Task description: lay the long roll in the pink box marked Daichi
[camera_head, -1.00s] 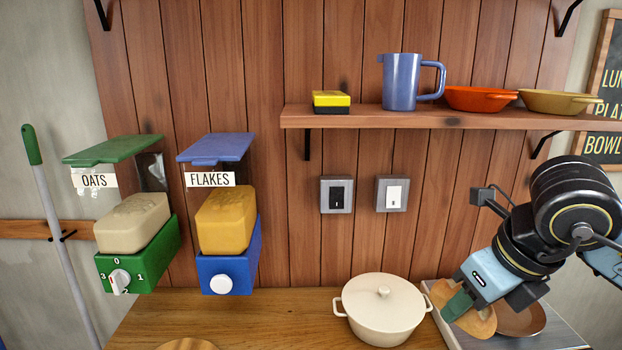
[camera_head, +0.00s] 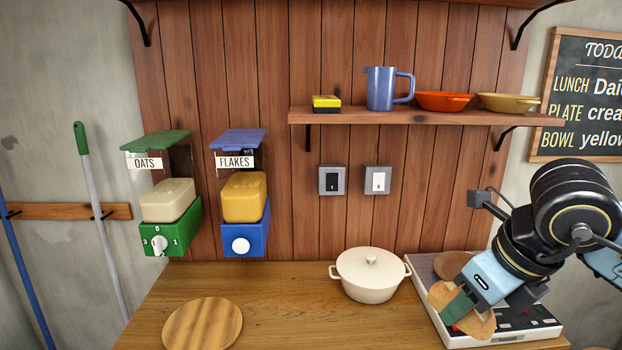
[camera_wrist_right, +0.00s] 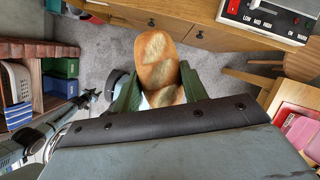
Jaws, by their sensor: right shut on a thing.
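The long roll (camera_head: 479,325) is a golden-brown loaf. My right gripper (camera_head: 458,307) is shut on it, with the green fingers across its sides, above the device at the right end of the counter. In the right wrist view the roll (camera_wrist_right: 157,62) sticks out between the two green fingers (camera_wrist_right: 157,90). A pink-red thing (camera_wrist_right: 303,137) shows at the right edge of the right wrist view, partly cut off. I cannot read any mark on it, so I cannot tell whether it is the Daichi box. My left gripper is not in view.
A cream pot (camera_head: 368,278) and a round wooden board (camera_head: 203,324) stand on the counter. A light-topped device with knobs (camera_head: 425,285) lies under my right arm, with a brown bowl (camera_head: 452,264) on it. A chalkboard (camera_head: 590,95) hangs at right. A wooden stool (camera_wrist_right: 262,78) stands on the floor.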

